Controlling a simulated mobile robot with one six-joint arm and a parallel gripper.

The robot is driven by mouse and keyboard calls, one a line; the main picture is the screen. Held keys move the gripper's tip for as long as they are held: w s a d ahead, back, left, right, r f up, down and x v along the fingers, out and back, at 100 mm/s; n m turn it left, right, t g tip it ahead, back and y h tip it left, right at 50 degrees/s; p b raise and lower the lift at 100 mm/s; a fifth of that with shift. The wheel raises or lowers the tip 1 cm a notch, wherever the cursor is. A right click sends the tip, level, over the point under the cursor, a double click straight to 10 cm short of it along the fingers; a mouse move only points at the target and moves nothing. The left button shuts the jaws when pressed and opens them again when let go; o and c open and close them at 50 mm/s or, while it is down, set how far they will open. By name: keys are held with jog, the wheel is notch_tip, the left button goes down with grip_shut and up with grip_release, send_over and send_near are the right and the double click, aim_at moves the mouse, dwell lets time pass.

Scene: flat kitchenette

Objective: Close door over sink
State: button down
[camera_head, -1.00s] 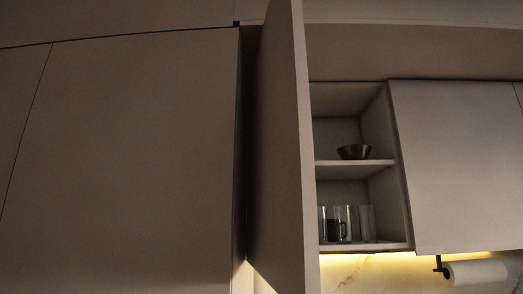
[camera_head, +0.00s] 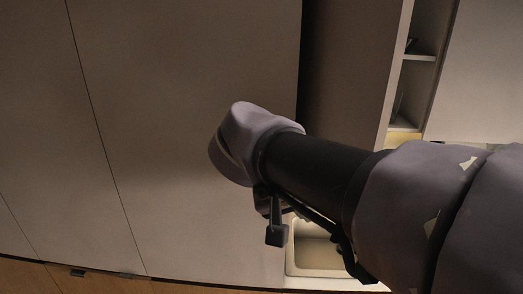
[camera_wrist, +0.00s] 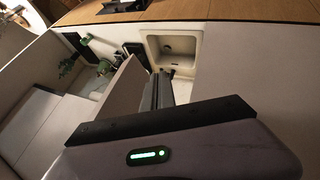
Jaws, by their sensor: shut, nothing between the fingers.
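The cabinet door (camera_head: 350,70) stands open in the head view, swung out beside the open shelves (camera_head: 418,70) of the cabinet over the sink. The sink (camera_head: 318,250) is below, partly covered by my arm; it also shows in the wrist view (camera_wrist: 175,48). My gripper (camera_wrist: 160,78) is shut and empty, its dark fingers pointing towards the sink area in the wrist view. A pale panel (camera_wrist: 124,92), apparently the open door, is just left of the fingers; I cannot tell whether they touch. In the head view my arm hides the door's lower part.
A tall closed cabinet front (camera_head: 190,110) fills the left of the head view. A closed cabinet front (camera_head: 485,75) is at the right. Wooden fronts (camera_head: 110,285) run along the bottom. Green items (camera_wrist: 70,65) sit on the left in the wrist view.

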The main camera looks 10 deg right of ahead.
jog(key=w+d+f+p, duration=0.1)
jog(key=w+d+f, duration=0.2)
jog(key=d+f, duration=0.5)
jog(key=shift+w+d, duration=0.25)
jog(key=shift+d, duration=0.7)
jog(key=shift+d, duration=0.15)
